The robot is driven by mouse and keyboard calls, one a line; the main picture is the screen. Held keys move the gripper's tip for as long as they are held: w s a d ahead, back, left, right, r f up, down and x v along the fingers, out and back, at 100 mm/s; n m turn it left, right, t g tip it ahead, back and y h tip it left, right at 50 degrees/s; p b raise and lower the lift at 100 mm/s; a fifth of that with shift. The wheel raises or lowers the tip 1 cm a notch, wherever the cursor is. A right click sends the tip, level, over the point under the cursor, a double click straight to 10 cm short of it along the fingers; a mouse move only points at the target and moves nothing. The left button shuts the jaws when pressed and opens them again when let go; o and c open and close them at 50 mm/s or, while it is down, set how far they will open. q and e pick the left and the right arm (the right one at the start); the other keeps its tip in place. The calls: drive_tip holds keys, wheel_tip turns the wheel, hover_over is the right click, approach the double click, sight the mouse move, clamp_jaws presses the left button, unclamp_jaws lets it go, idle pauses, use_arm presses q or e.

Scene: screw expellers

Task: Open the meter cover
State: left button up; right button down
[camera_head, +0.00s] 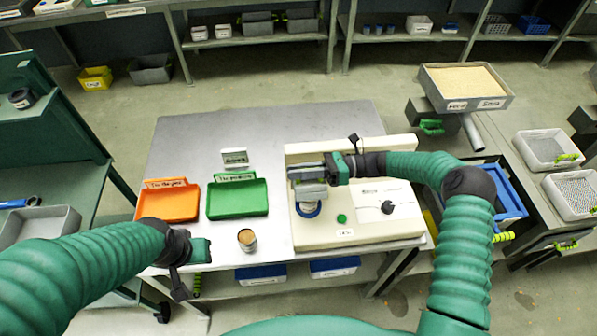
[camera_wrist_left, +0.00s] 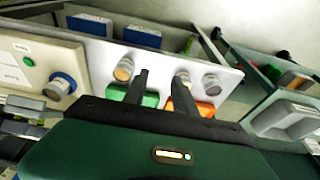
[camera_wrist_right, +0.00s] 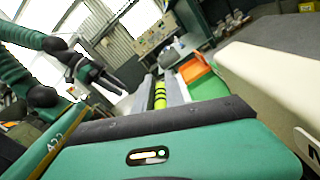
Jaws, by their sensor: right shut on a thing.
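The meter (camera_head: 385,225) is a beige machine on the right of the metal table, with a green button and a dark knob. A grey cover (camera_head: 313,191) stands above its blue-ringed opening (camera_head: 308,209); how far it is raised is unclear. My right gripper (camera_head: 303,172) is at the cover. In the right wrist view, its fingers (camera_wrist_right: 161,88) are closed on a yellow-green handle (camera_wrist_right: 160,97). My left gripper (camera_head: 203,250) is over the table's front left. The left wrist view shows its fingers (camera_wrist_left: 158,88) apart and empty.
An orange tray (camera_head: 169,204) and a green tray (camera_head: 238,202) lie left of the meter. A small cup (camera_head: 247,240) with brownish contents stands in front, right of my left gripper. A grey box of grain (camera_head: 466,80) is at the back right. The table's back left is clear.

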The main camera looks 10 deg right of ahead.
use_arm(q)
drive_tip(key=shift+w+f+n, duration=0.15)
drive_tip(key=shift+n, duration=0.15)
drive_tip(key=shift+c, duration=1.2)
use_arm(e)
drive_tip(key=shift+f, duration=0.1)
use_arm(q)
drive_tip(key=w+d+f+n+g, duration=0.1)
drive_tip(key=n, duration=0.1)
drive_tip(key=w+d+f+n+g+h, duration=0.1)
drive_tip(key=n, duration=0.1)
drive_tip(key=w+d+f+n+g+h, duration=0.1)
drive_tip(key=w+n, duration=0.1)
drive_tip(key=n, duration=0.1)
drive_tip(key=shift+w+d, duration=0.1)
drive_tip(key=shift+d, duration=0.05)
clamp_jaws()
drive_tip(key=w+d+f+n+g+h, duration=0.2)
drive_tip(key=w+d+n+g+h, duration=0.1)
drive_tip(key=w+d+n+h, duration=0.9)
drive_tip(key=w+d+n, duration=0.1)
drive_tip(key=d+n, duration=0.2)
drive_tip(key=d, duration=0.4)
drive_tip(key=shift+r+n, duration=0.3)
drive_tip(key=shift+r, duration=0.15)
drive_tip(key=shift+w, duration=0.15)
